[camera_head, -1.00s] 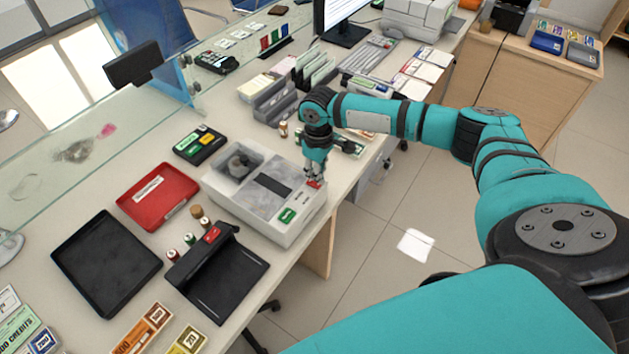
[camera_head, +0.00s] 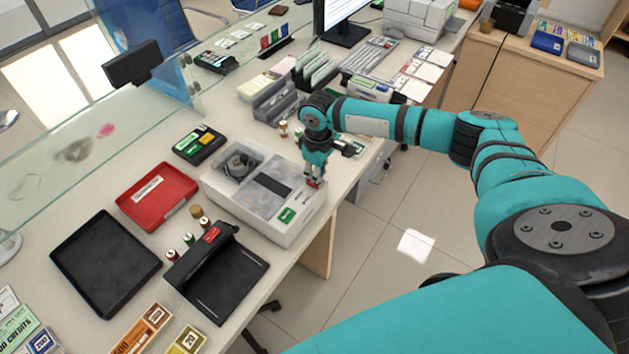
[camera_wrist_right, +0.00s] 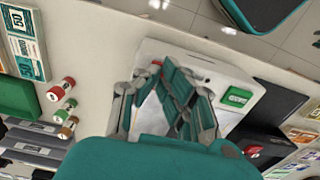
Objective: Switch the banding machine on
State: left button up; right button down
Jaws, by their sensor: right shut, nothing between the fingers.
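The grey-white machine (camera_head: 250,205), which I take for the banding machine, stands at the counter's near edge in the head view. It has a dark top panel, a round part in a recess and a green label (camera_head: 286,215). A small red switch (camera_head: 313,184) is at its right corner. My right gripper (camera_head: 314,179) points down at that corner, shut and empty, its tips at or just above the switch; contact cannot be told. In the right wrist view, the machine (camera_wrist_right: 205,72) lies beyond the fingers, with the red switch (camera_wrist_right: 157,62) near the tips. My left gripper is out of view.
A glass screen (camera_head: 60,170) runs along the far side. Grey racks (camera_head: 272,105) stand behind the gripper.

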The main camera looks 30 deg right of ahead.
jog(key=shift+s+f, duration=0.1)
jog(key=shift+f, duration=0.45)
notch_tip(320, 180, up, 2)
jog(key=shift+p, duration=1.05)
notch_tip(320, 180, up, 5)
jog(key=p, duration=0.5)
jog(key=shift+p, duration=0.35)
